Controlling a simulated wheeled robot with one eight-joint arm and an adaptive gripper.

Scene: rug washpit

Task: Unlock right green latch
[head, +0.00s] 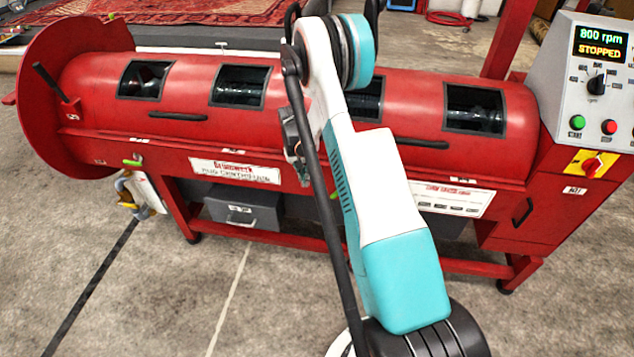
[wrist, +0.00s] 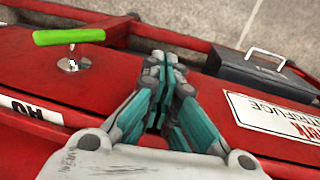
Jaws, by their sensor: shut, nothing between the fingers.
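In the wrist view a bright green latch handle (wrist: 68,36) on a round metal base stands on the red front of the machine. It lies roughly across the picture, to the left of my gripper (wrist: 170,60). The gripper's fingers are together, empty and apart from the handle. In the head view my gripper (head: 300,170) is beside the arm at the machine's front, partly hidden. A small green piece (head: 333,195) shows at the arm's edge, mostly covered. Another green latch (head: 133,162) is at the machine's left end.
The red machine (head: 85,90) spans the view, with dark windows and bar handles. A grey box with a handle (head: 243,212) sits below its front and shows in the wrist view (wrist: 262,70). The control panel (head: 598,85) reads "800 rpm STOPPED". The floor in front is clear.

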